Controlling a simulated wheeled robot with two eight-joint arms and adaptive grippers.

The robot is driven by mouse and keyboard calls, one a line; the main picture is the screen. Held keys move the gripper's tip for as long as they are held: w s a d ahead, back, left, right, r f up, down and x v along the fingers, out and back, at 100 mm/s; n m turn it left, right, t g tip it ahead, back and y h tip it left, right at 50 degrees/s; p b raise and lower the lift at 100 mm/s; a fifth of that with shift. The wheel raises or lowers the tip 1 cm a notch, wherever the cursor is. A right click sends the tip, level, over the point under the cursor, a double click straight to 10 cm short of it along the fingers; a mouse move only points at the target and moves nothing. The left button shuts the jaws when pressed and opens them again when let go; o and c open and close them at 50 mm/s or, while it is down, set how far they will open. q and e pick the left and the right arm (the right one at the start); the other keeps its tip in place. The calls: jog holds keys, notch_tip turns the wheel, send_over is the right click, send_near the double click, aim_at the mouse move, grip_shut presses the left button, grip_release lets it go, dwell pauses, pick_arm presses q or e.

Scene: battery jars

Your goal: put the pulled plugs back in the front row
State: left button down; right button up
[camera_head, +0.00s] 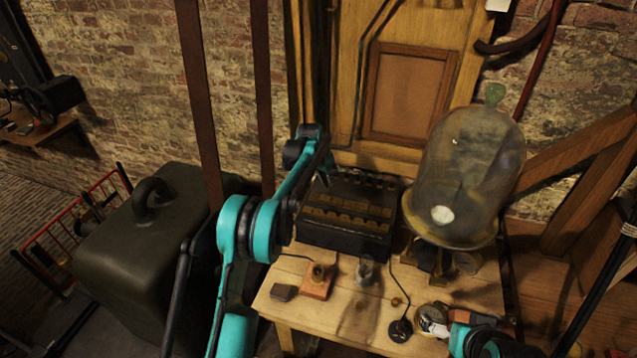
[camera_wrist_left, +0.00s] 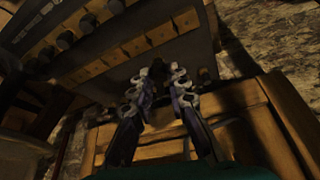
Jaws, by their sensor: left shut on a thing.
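A dark plug box (camera_head: 345,243) with rows of brass blocks (camera_head: 350,208) sits at the back of the wooden table. Several dark plugs (camera_head: 378,184) stand along its far edge. In the left wrist view, a line of dark plug heads (camera_wrist_left: 65,40) runs beside a row of brass blocks (camera_wrist_left: 100,67). My left gripper (camera_wrist_left: 158,78) is over the box, its fingers shut on a dark plug (camera_wrist_left: 157,66) that is mostly hidden between the tips. I cannot tell whether this plug touches a hole. Of my right arm only a teal and black part shows at the bottom right.
A glass bell jar (camera_head: 465,180) stands close to the right of the box. A small dark block (camera_head: 283,292), a wooden block with a knob (camera_head: 317,281), a small glass jar (camera_head: 366,272) and a round tin (camera_head: 432,320) stand on the table (camera_head: 340,318).

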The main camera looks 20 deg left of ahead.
pick_arm(q)
jog(key=s+d+r+p, duration=0.1)
jog(key=s+d+r, duration=0.1)
jog(key=d+r, duration=0.4)
jog(key=s+a+f+p, duration=0.3)
jog(key=s+a+f, duration=0.15)
jog(key=a, duration=0.45)
jog(key=shift+s+a+f+b, duration=0.1)
jog(key=shift+f+b, duration=0.65)
jog(key=shift+f, duration=0.5)
jog(key=shift+a+f+b, duration=0.1)
jog(key=shift+f+b, duration=0.6)
jog(key=shift+f, duration=0.5)
jog(key=shift+f+b, duration=1.2)
jog(key=shift+f, duration=0.1)
jog(key=c, duration=1.4)
grip_release()
